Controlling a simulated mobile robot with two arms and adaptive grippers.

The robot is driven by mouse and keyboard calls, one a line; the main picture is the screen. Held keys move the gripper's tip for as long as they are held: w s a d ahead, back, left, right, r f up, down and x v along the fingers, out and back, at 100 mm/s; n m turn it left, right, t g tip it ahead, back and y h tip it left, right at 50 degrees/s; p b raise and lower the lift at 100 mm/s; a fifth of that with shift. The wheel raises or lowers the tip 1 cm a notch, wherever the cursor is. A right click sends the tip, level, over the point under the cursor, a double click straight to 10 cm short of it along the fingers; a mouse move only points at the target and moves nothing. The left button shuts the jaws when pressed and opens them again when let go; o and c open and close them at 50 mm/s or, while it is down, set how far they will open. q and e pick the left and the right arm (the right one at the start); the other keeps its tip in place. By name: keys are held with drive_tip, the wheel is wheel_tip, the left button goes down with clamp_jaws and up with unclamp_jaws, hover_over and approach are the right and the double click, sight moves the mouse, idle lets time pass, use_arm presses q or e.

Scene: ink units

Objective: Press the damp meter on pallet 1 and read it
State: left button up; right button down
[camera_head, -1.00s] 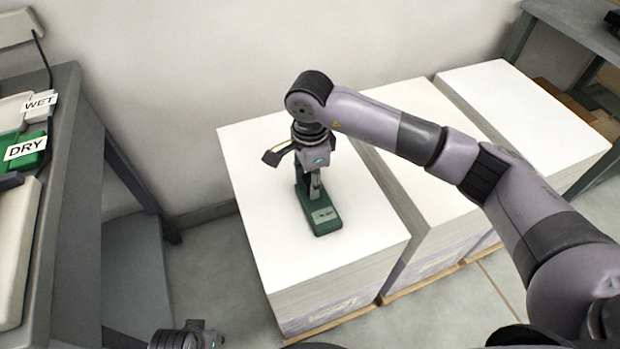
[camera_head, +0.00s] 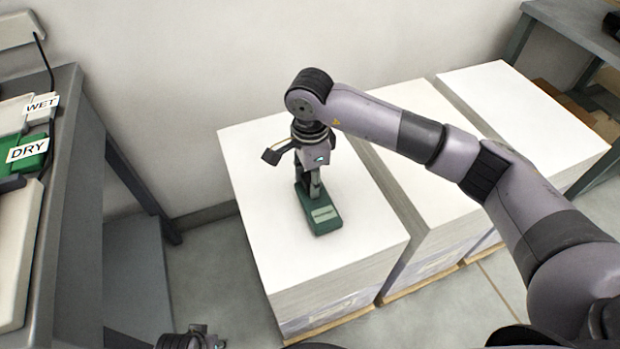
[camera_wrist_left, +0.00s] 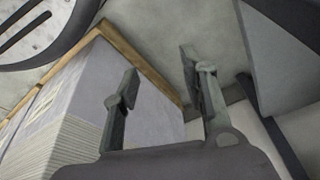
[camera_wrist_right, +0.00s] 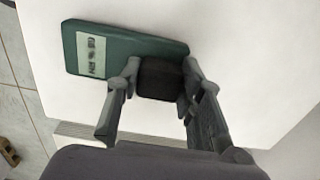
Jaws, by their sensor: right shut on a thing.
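The damp meter (camera_head: 322,218) is a green block with a pale display. It lies on the white top of the leftmost paper stack (camera_head: 265,225). My right gripper (camera_head: 316,192) is over the meter's far end. In the right wrist view the fingers of my right gripper (camera_wrist_right: 158,88) are shut on the meter's dark grip (camera_wrist_right: 160,78), and the green body (camera_wrist_right: 130,52) lies flat on the paper. The display (camera_wrist_right: 91,54) shows marks too small to read. My left gripper (camera_wrist_left: 160,95) is open and empty, low beside a stack in the left wrist view.
Two more white stacks (camera_head: 425,195) stand to the right, with narrow gaps between. A grey bench (camera_head: 60,180) at the left bears a green tray labelled DRY (camera_head: 27,151) and a tray labelled WET (camera_head: 41,106). The wall (camera_head: 190,90) is close behind the stacks.

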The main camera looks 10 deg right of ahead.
drive_tip(key=shift+r+p, duration=0.7)
drive_tip(key=shift+r, duration=0.7)
drive_tip(key=shift+r+p, duration=0.4)
drive_tip(key=shift+r, duration=0.35)
use_arm(q)
drive_tip(key=s+f, duration=0.5)
drive_tip(key=f, duration=0.4)
drive_tip(key=shift+a+g+p, duration=0.2)
drive_tip(key=shift+g+p, duration=0.1)
drive_tip(key=shift+p, duration=0.1)
use_arm(e)
drive_tip(key=shift+r, duration=0.85)
